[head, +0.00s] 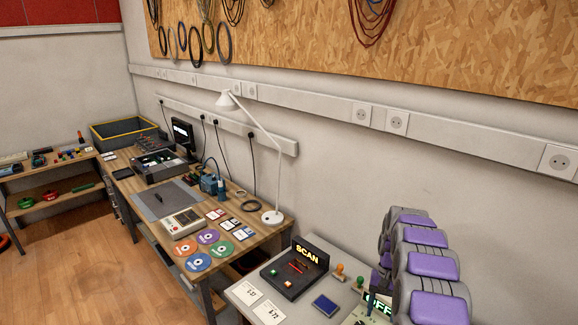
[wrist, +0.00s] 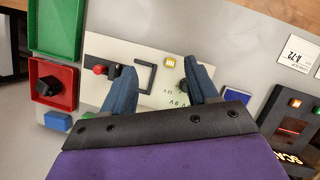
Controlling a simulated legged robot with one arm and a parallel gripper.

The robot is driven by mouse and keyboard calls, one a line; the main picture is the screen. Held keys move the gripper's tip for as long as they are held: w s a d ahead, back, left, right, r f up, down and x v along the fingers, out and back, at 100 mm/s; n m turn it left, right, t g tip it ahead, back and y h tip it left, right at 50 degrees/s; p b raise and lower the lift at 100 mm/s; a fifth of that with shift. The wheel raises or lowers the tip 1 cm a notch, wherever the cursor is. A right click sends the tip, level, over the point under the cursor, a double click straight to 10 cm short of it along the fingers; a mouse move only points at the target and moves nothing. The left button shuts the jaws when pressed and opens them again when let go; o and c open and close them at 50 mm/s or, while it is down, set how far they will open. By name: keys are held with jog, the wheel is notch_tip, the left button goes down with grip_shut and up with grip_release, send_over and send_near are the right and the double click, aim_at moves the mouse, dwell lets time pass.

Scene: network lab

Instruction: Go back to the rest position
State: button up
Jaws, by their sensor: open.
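In the wrist view my gripper (wrist: 160,88) has its two blue fingers spread apart with nothing between them. It hangs over a cream control panel (wrist: 104,50) with a red-tipped lever, a yellow button (wrist: 170,61) and dark knobs partly hidden by the fingers. I cannot tell how far above the panel the fingers are. In the head view my purple and grey arm (head: 432,268) is at the lower right, and its gripper end cannot be made out there.
A black SCAN station (head: 290,275) stands on the near table, beside price cards (head: 270,312) and a blue pad (head: 325,305). Red (wrist: 68,103) and green trays lie left of the panel. A white lamp (head: 272,217) stands on the wooden bench. Floor (head: 80,270) at left is clear.

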jog(key=s+a+r+n+t, duration=0.1)
jog(key=s+a+r, duration=0.3)
jog(key=s+r, duration=0.4)
jog(key=s+a+r+n, duration=0.1)
jog(key=s+a+r, duration=0.4)
jog(key=s+r, duration=0.35)
jog(key=s+a+n, duration=0.1)
jog(key=s+a, duration=0.1)
jog(key=s, duration=1)
jog(key=s+a+r+n+t+h, duration=0.1)
jog(key=s+a, duration=0.1)
jog(key=s, duration=1)
jog(key=shift+h+b, duration=0.3)
jog(key=shift+b, duration=0.05)
jog(key=shift+s+r, duration=0.1)
